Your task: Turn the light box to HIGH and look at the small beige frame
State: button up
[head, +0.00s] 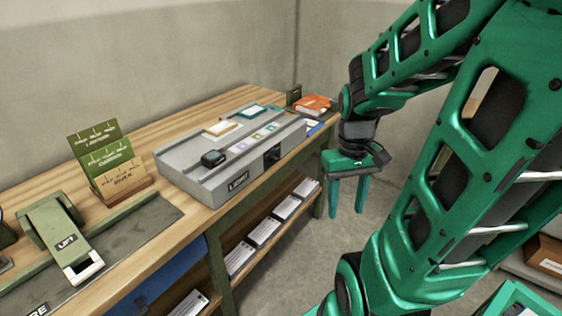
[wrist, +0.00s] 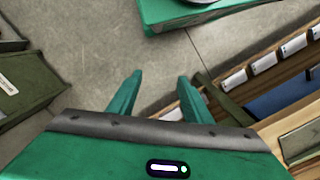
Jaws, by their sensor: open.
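The grey light box (head: 215,185) stands on the wooden workbench, with a label on its front. A dark square control (head: 272,157) is on its front face; its setting is too small to read. A small beige frame (head: 220,129) lies flat on top of the box. A black block-like object (head: 213,158) sits at the near left of the top. My gripper (head: 347,212) is open and empty, pointing down beyond the bench's right end, apart from the box. In the wrist view its fingers (wrist: 160,80) are spread above the floor.
A teal frame (head: 250,111) and several small coloured tiles (head: 240,147) lie on the box. An orange book (head: 312,104) is at the bench's far end. A green card stand (head: 105,165) and a green press-like device (head: 62,235) are at left.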

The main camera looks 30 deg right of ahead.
jog(key=w+a+f+n+t+y, duration=0.1)
jog(key=w+f+n+y, duration=0.2)
jog(key=f, duration=0.6)
jog(key=w+a+f+n+t+y, duration=0.1)
jog(key=w+a+f+y, duration=0.2)
jog(key=f, duration=0.6)
jog(key=m+t+y, duration=0.2)
jog(key=t+y, duration=0.1)
jog(key=t, duration=0.9)
send_near(278, 159)
jog(key=s+a+f, duration=0.5)
jog(key=a+f, duration=0.2)
jog(key=a, duration=0.1)
jog(key=w+d+r+m+t+h, duration=0.25)
jog(key=d+r+t, duration=0.2)
jog(key=d, duration=0.25)
jog(key=shift+n+g+h, duration=0.25)
jog(key=shift+n, duration=0.2)
jog(key=x, duration=1)
jog(key=shift+s+a+r, duration=0.1)
jog(key=shift+a+r, duration=0.2)
jog(key=shift+r, duration=0.05)
jog(key=c, duration=1)
